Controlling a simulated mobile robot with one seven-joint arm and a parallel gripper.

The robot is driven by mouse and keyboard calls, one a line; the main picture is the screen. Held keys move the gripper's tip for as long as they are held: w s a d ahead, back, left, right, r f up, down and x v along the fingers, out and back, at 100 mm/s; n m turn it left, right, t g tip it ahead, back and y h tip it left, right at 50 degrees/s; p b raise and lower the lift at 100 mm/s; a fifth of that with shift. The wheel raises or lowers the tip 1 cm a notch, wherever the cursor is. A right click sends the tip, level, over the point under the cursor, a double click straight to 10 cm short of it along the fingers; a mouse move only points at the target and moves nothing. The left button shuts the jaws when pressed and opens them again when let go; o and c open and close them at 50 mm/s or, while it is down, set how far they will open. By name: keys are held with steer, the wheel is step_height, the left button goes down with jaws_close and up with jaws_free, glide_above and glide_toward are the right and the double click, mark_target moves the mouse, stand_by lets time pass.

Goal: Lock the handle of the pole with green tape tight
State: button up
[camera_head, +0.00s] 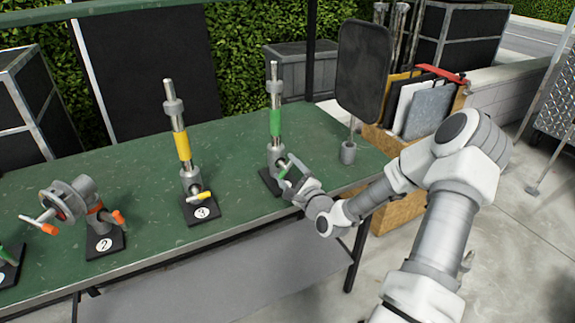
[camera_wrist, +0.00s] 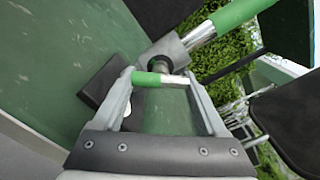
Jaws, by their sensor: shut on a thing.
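The pole with green tape (camera_head: 275,122) stands upright on a black base (camera_head: 268,182) near the right end of the green table. In the wrist view its taped shaft (camera_wrist: 238,13) rises to the upper right from a grey collar (camera_wrist: 166,53). Its handle, with a green grip (camera_wrist: 146,78) and a bare metal part, lies crosswise between my fingertips. My gripper (camera_head: 288,175) is at the pole's foot, shut on this handle, which spans from one finger to the other in the wrist view (camera_wrist: 160,82). My gripper partly hides the handle and base in the head view.
A yellow-taped pole (camera_head: 182,146) on a numbered base stands to the left. A black panel on a stand (camera_head: 364,70) is right of the green pole. The table top (camera_head: 235,165) between the two poles is clear.

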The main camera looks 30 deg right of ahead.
steer(key=m+p, duration=0.1)
steer(key=m, duration=0.3)
steer(key=shift+m, duration=0.3)
steer(key=shift+a+f+m, duration=0.1)
steer(key=shift+m, duration=1.4)
steer(key=o, duration=1.3)
steer(key=s, duration=1.7)
steer(key=shift+s+d, duration=0.2)
steer(key=shift+d, duration=0.05)
